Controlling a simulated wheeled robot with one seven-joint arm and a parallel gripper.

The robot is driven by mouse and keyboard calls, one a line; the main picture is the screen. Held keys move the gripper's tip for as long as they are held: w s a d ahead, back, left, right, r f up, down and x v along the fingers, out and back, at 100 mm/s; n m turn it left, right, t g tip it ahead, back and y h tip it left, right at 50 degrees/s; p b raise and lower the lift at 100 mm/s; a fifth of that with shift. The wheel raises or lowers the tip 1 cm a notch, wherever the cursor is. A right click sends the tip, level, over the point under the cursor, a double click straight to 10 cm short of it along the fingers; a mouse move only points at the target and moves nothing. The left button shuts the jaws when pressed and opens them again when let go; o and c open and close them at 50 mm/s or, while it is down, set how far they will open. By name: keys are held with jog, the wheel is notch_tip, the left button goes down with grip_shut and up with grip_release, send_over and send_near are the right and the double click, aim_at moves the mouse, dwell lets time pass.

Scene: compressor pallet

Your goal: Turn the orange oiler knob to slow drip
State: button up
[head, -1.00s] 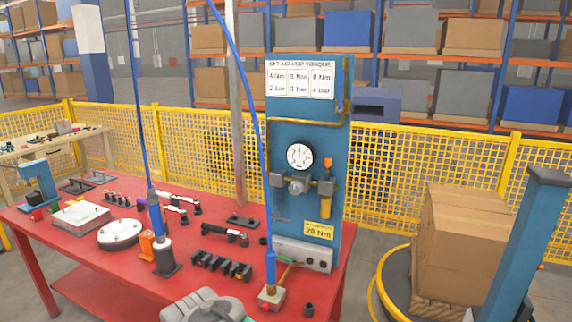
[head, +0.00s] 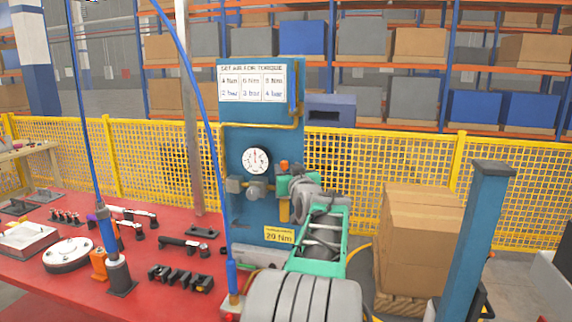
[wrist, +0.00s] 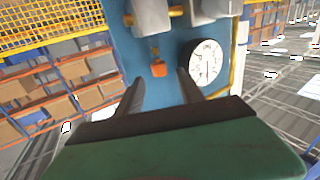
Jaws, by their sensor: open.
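The orange oiler knob (head: 284,166) sits on top of the oiler on the blue panel (head: 262,217), right of the round gauge (head: 255,160). My gripper (head: 288,187) is at the panel, and its green body and my arm partly cover the oiler below the knob. In the wrist view the orange knob (wrist: 158,69) shows in the gap between the two dark fingers of my gripper (wrist: 160,78). The fingers are apart with nothing held. The knob appears beyond the fingertips; I cannot tell how far. The gauge (wrist: 207,62) is beside the right finger.
The red table (head: 190,232) holds black fixtures (head: 182,278) and a blue tool (head: 108,240) on a cable. A blue hose (head: 208,115) hangs in front of the panel's left edge. Cardboard boxes (head: 415,235) and a blue post (head: 475,240) stand right of my arm.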

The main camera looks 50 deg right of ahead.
aim_at(285, 164)
jog(key=x, duration=0.3)
jog(key=shift+w+d+p, duration=0.1)
jog(key=shift+w+p, duration=0.05)
jog(key=shift+p, duration=0.15)
jog(key=shift+c, duration=0.4)
grip_shut()
